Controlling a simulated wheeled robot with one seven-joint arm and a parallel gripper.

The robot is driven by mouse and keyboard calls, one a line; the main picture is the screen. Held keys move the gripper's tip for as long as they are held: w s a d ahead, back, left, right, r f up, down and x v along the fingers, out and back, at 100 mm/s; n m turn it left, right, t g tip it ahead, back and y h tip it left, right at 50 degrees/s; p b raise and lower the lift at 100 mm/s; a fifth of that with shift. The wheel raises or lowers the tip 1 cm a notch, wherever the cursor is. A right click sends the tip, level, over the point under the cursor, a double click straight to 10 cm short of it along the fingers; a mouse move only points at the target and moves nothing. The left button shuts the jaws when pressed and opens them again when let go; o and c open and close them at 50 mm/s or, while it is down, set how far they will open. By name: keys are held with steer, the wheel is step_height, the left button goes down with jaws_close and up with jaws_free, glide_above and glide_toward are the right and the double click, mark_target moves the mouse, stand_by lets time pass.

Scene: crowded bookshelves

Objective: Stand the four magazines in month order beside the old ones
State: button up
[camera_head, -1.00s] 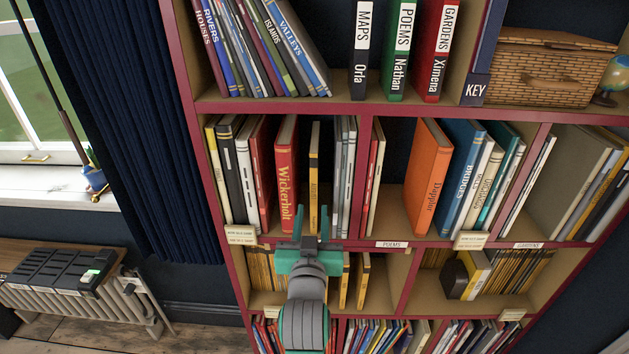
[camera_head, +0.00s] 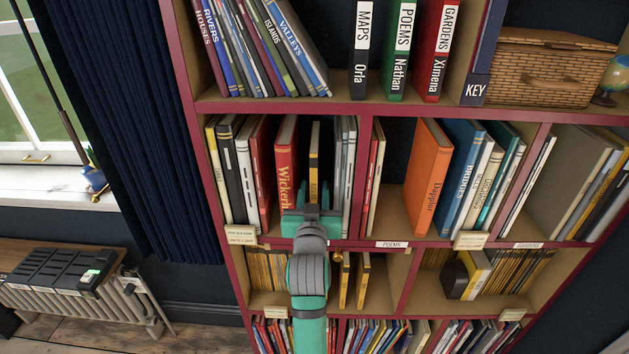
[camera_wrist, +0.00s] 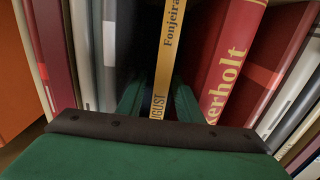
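In the wrist view the magazine (camera_wrist: 168,60) reads "Fonjeira" and "AUGUST". My gripper (camera_head: 311,192) is in front of the magazine's lower part, one finger on each side. In the wrist view the fingers (camera_wrist: 160,98) look apart, with the spine between them; any contact is unclear. On the shelf below, a row of thin yellow magazines (camera_head: 264,268) stands at left.
The Wickerholt book (camera_head: 286,165) is close on the left of my gripper, and grey-white volumes (camera_head: 345,170) are close on the right. A red shelf edge (camera_head: 390,245) runs below. Another yellow row (camera_head: 520,270) with a dark bookend stands in the lower right compartment.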

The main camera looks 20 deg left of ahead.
jaws_close()
steer(key=shift+r, duration=0.1)
